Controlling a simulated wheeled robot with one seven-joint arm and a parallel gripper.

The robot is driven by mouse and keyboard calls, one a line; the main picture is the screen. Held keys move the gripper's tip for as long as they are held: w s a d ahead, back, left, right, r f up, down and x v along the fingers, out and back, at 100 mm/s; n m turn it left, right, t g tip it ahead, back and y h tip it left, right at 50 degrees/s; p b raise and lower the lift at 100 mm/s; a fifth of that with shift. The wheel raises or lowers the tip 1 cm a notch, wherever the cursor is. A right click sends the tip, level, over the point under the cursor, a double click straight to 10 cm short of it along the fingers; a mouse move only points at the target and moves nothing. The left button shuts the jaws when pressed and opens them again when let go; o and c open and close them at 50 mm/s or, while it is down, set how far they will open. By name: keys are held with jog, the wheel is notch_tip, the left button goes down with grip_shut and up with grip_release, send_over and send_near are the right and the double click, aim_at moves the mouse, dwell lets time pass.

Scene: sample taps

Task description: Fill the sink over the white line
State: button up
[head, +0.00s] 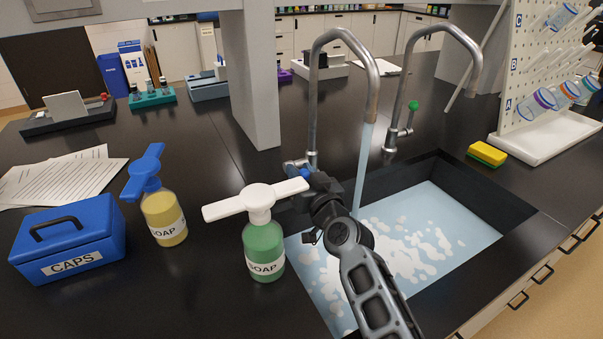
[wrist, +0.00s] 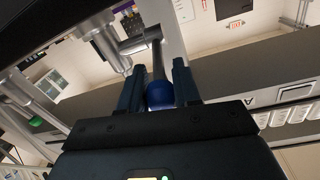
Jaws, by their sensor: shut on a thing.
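The dark sink (head: 425,176) holds pale blue water (head: 462,222) with patches of white foam. No white line shows on the visible sink walls. Water (head: 361,165) runs from the spout of the left tap (head: 313,105) into the sink. My gripper (head: 312,180) is at this tap's blue handle (head: 294,166), beside the sink's back left corner. In the wrist view the blue knob (wrist: 160,95) sits between the two fingers of my gripper (wrist: 159,88), which is shut on it. My arm hides part of the sink and the water.
A second tap (head: 413,70) with a green knob (head: 413,105) stands to the right, with no water seen running. Soap bottles with a white top (head: 264,245) and a blue top (head: 163,215) stand left of the sink. A yellow sponge (head: 487,153) lies right, near a bottle rack (head: 545,85).

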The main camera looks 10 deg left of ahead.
grip_shut()
